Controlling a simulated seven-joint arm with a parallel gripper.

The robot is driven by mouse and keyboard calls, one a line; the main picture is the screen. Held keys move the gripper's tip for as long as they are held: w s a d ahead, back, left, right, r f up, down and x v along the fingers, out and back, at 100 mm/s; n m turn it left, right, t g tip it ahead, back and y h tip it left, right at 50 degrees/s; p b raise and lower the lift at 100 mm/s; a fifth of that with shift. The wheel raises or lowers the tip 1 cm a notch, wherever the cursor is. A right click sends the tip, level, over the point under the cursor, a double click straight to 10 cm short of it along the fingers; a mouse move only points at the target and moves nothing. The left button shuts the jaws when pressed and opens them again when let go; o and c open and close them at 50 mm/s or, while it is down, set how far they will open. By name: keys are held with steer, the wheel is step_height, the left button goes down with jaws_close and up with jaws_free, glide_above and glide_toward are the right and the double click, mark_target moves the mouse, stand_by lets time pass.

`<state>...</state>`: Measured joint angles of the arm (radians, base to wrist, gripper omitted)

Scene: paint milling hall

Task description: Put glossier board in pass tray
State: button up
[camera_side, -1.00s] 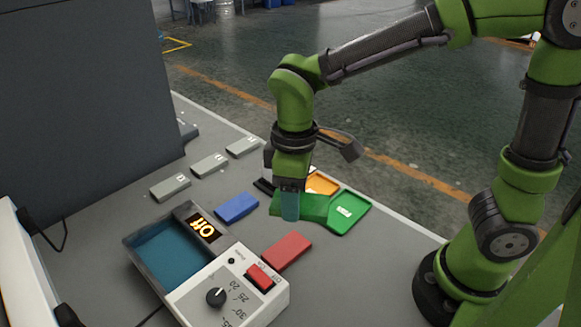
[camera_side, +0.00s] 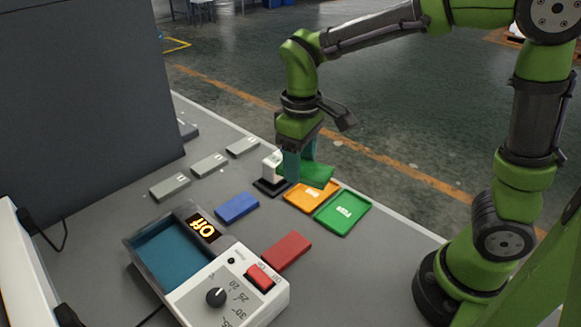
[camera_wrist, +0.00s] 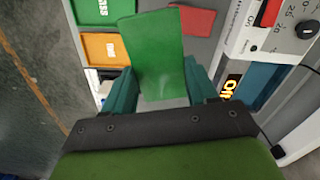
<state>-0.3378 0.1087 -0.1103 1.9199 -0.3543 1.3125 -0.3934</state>
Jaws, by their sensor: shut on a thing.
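My gripper (camera_side: 298,166) is shut on a green board (camera_side: 314,174), which also shows between the teal fingers in the wrist view (camera_wrist: 155,50). The board is held above the work surface, beside and slightly over the far edge of an orange tray (camera_side: 297,203). A green tray (camera_side: 326,224) lies next to the orange one; its label appears to read PASS in the wrist view (camera_wrist: 118,10). Both trays look empty. A blue board (camera_side: 237,207) and a red board (camera_side: 286,250) lie flat on the table. Part of the held board is hidden by the fingers.
A meter box (camera_side: 188,300) with a dial, red switch and lit "Off" display stands in front. Several grey labelled blocks (camera_side: 170,187) lie at the left. A small white and black stand (camera_side: 268,187) is close beside the gripper. A dark panel (camera_side: 80,110) stands behind.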

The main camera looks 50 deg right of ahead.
steer(key=s+a+f+n, duration=0.2)
steer(key=s+a+n, duration=0.2)
steer(key=s+a, duration=0.25)
steer(key=s+a+f+n, duration=0.3)
steer(key=s+a+n, duration=0.1)
steer(key=s+a, duration=0.25)
steer(key=s+f+n, duration=0.2)
steer(key=s, duration=0.1)
steer(key=s+a+f+n, duration=0.1)
steer(key=s+f+n, duration=0.1)
steer(key=s+f, duration=0.1)
steer(key=s+a+f+n, duration=0.1)
steer(key=s+f+n, duration=0.2)
steer(key=shift+s+f, duration=0.15)
steer(key=shift+f, duration=2)
steer(key=o, duration=1.1)
steer(key=shift+f, duration=0.15)
steer(key=shift+o, duration=0.2)
